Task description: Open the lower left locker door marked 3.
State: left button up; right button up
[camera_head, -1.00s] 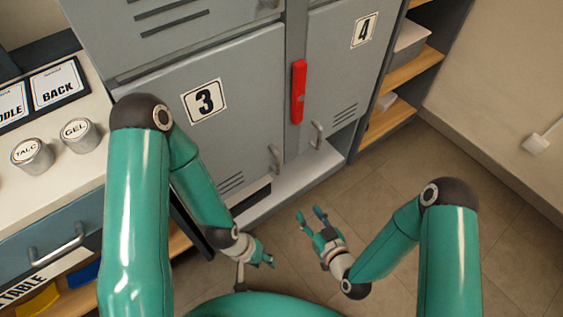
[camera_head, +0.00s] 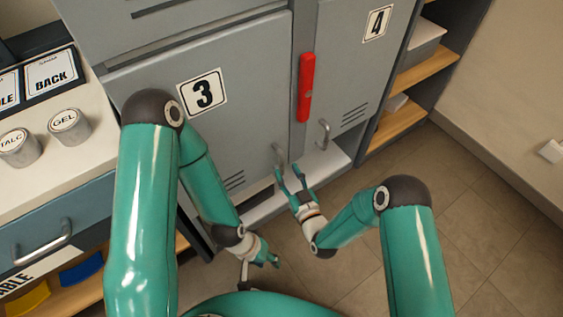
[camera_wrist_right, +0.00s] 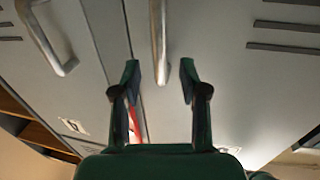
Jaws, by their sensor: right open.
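The grey locker door marked 3 (camera_head: 150,115) is shut. Its upright handle (camera_head: 278,155) is at the door's right edge. My right gripper (camera_head: 289,170) is open just in front of the handle. In the right wrist view the handle (camera_wrist_right: 158,40) stands beyond the open fingertips (camera_wrist_right: 157,75), lined up with the gap between them; I see no contact. My left gripper (camera_head: 272,261) hangs low in front of the locker, away from the handle; its finger opening is too small to make out.
Door 4 (camera_head: 345,75) is to the right with its own handle (camera_head: 323,134). A red bar (camera_head: 305,88) is on the post between the doors. A counter (camera_head: 85,160) with tins stands at left, and shelves (camera_head: 425,75) at right. The tiled floor (camera_head: 400,165) is clear.

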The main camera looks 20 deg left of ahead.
aim_at(282, 165)
jog(key=x, duration=0.5)
grip_shut()
jog(key=shift+s+f, duration=0.1)
dwell(0.4)
